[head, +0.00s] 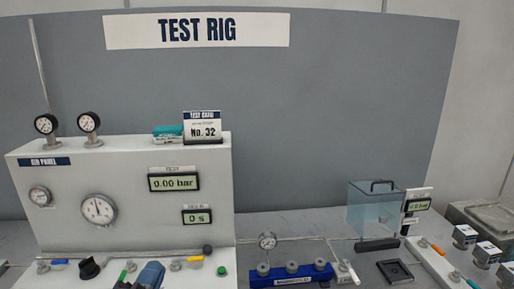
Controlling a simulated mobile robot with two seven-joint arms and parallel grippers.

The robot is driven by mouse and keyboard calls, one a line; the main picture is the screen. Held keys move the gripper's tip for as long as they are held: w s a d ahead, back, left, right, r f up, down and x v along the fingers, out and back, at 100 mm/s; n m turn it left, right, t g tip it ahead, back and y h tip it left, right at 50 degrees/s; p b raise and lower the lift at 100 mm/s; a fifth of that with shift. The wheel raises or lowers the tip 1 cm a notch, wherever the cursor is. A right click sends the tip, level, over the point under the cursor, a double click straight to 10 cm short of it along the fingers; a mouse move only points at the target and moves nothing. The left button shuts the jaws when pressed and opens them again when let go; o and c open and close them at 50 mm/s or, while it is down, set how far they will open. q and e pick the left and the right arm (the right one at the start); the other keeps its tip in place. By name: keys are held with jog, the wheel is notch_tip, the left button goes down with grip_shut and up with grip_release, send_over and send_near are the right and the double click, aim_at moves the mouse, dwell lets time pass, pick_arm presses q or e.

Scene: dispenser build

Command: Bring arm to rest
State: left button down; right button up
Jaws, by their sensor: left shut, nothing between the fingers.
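The rest of the left arm is below the frame. My right gripper is not in view.
The white air panel (130,165) carries gauges and displays reading 0.00 bar and 0 s. A blue manifold (290,277) with a gauge stands right of it. A clear box (372,210), a black tray (395,271) and a valve strip (440,262) are farther right.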

pick_arm(q)
jog(key=s+a+f+n+g+y, duration=0.7)
jog(key=s+f+n+g, duration=0.1)
jog(key=f+n, duration=0.4)
jog(key=s+d+f+n+g+h, duration=0.1)
jog(key=s+f+n+g+h, duration=0.1)
jog(key=s+f+g, duration=0.45)
jog(key=s+f+n+g+h, duration=0.1)
jog(key=s+f+g, duration=0.15)
jog(key=s, duration=0.75)
jog(key=w+d+f+t+h+p, duration=0.3)
jog(key=w+d+f+t+p, duration=0.3)
jog(key=t+p, duration=0.1)
jog(key=shift+w+d+f+m, duration=0.15)
jog(key=shift+d+f+m, duration=0.1)
jog(key=shift+m, duration=0.15)
jog(key=shift+r, duration=0.1)
